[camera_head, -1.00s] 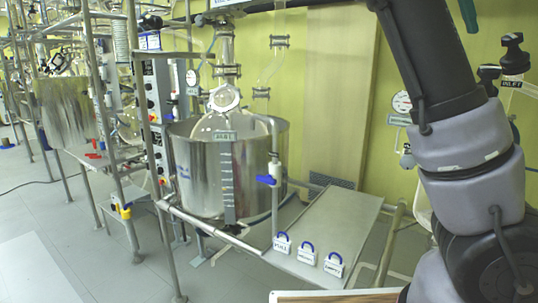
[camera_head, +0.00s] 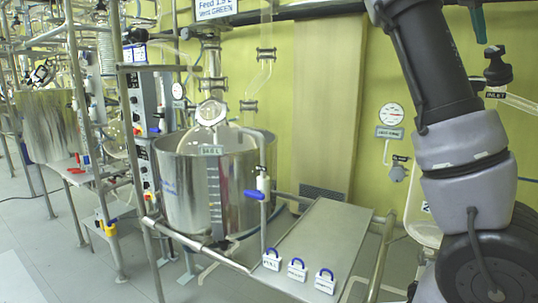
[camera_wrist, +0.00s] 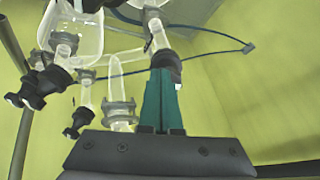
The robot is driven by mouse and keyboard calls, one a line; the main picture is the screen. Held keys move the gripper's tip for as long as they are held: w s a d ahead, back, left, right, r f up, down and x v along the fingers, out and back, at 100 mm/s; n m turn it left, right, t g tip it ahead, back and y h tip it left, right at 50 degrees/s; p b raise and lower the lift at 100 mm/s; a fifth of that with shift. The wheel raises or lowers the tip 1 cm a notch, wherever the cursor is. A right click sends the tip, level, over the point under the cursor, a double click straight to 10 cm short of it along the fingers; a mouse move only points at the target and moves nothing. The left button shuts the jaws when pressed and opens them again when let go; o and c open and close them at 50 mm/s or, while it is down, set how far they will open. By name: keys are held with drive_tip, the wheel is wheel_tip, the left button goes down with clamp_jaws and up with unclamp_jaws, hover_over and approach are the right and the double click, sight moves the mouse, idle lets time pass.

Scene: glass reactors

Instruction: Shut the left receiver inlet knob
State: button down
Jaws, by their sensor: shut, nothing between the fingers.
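The wrist view shows one black knob (camera_wrist: 32,90) at the left and another (camera_wrist: 78,124) lower, both on glass fittings; I cannot tell which is the inlet knob. My gripper (camera_wrist: 163,85) is shut and empty, its teal fingers pointing up near a black collar on a glass tube. Contact there is unclear. A teal tip (camera_head: 478,22) also shows at the head view's top.
A steel bath (camera_head: 180,190) with a glass vessel stands at centre left. A bench (camera_head: 325,235) holds several white, blue-handled tags in front. A gauge (camera_head: 391,114) hangs on the yellow wall. A blue cable (camera_wrist: 215,52) crosses the wrist view. Grey floor is open at left.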

drive_tip(key=shift+x, duration=2.1)
drive_tip(key=shift+w+d+r, duration=0.1)
drive_tip(key=shift+d+r, duration=0.05)
drive_tip(key=shift+w, duration=0.35)
drive_tip(key=shift+w+d+r, duration=0.15)
drive_tip(key=shift+w+r, duration=0.15)
drive_tip(key=shift+w, duration=0.5)
drive_tip(key=shift+w+d+r, duration=0.1)
drive_tip(key=shift+w, duration=0.1)
drive_tip(key=w+v, duration=0.1)
drive_tip(key=v, duration=0.5)
drive_tip(key=shift+s+a, duration=0.25)
drive_tip(key=shift+a, duration=0.05)
